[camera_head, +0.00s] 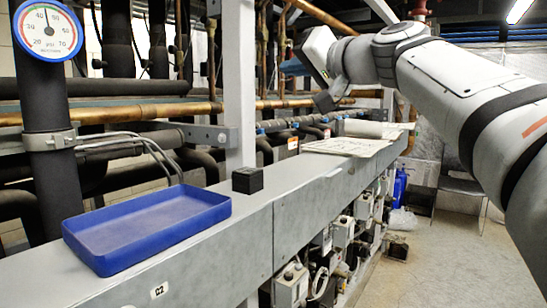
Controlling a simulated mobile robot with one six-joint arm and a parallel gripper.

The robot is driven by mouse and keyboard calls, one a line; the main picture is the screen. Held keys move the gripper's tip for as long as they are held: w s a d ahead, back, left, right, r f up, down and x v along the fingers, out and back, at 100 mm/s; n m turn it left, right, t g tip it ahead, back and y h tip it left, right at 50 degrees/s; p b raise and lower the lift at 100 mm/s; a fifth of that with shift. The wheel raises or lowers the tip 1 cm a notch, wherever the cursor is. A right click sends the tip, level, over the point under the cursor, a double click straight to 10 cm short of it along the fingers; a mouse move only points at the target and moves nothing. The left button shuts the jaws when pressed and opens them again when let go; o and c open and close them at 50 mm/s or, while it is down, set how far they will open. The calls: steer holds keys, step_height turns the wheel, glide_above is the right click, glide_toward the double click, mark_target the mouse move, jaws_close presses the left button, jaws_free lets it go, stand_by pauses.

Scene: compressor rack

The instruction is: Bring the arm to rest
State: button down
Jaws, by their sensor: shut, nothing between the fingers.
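My arm reaches in from the right side of the head view, raised over the floor and the rack's ledge. My gripper (298,67) is at its end, in the upper middle, pointing left. Its fingers show as a small bluish part and look shut with nothing held. It is well above the ledge and touches nothing that I can see. Part of the gripper is hidden behind its own housing.
A blue tray (150,222), seemingly empty, and a small black block (248,179) sit on the grey ledge (225,245). A pressure gauge (47,31) is mounted at upper left. Pipes run behind. Papers (347,147) lie farther along. Open floor (440,262) is at right.

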step_height(320, 180, down, 10)
steer(key=d+g+h+p, duration=0.1)
steer(key=g+h+p, duration=0.2)
steer(key=p, duration=0.1)
steer(key=s+d+f+g+h+p, duration=0.4)
steer(key=s+f, duration=0.7)
steer(key=f, duration=0.3)
steer(key=s+d+f+g+h+p, duration=0.4)
steer(key=s+d+f, duration=0.2)
steer(key=s+f, duration=0.5)
step_height(320, 180, down, 4)
steer(key=shift+d+f, duration=0.1)
steer(key=shift+d, duration=0.1)
